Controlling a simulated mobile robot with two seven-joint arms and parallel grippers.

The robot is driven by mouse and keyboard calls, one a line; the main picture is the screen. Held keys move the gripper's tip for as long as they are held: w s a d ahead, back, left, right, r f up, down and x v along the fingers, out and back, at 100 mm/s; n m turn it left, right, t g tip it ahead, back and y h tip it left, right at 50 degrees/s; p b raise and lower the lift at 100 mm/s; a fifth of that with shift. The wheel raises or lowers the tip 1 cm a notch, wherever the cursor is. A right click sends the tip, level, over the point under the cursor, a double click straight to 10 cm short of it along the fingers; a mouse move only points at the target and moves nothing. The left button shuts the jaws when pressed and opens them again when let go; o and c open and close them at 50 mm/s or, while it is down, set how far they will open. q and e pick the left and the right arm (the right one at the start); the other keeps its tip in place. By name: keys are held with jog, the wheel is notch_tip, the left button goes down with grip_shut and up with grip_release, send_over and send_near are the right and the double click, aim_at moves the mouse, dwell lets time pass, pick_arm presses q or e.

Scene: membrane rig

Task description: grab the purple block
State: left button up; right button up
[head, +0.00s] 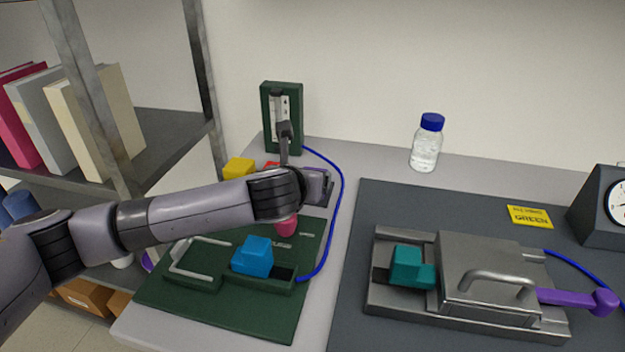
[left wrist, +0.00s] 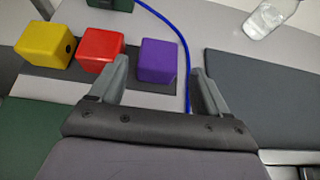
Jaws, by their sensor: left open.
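The purple block (left wrist: 158,60) lies at the end of a row of blocks in the left wrist view. My left gripper (left wrist: 160,68) is open, and in that view the block shows between its two fingers, nearer the left finger. I see no contact, and the height of the fingers over the block is hard to judge. In the head view my left arm reaches over the left side of the bench and covers much of the block's area. My right gripper is not in view.
A red block (left wrist: 100,50) and a yellow block (left wrist: 44,44) stand left of the purple one. A blue tube (head: 341,205) runs close to its right. A bottle (head: 426,145) stands further right. A green board (head: 180,295) with a blue block (head: 253,256) lies in front.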

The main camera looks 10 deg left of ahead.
pick_arm(q)
jog(key=shift+f+x, duration=0.25)
jog(key=shift+x, duration=2.6)
jog(key=shift+s, duration=0.15)
jog(key=shift+r, duration=0.1)
jog(key=c, duration=0.9)
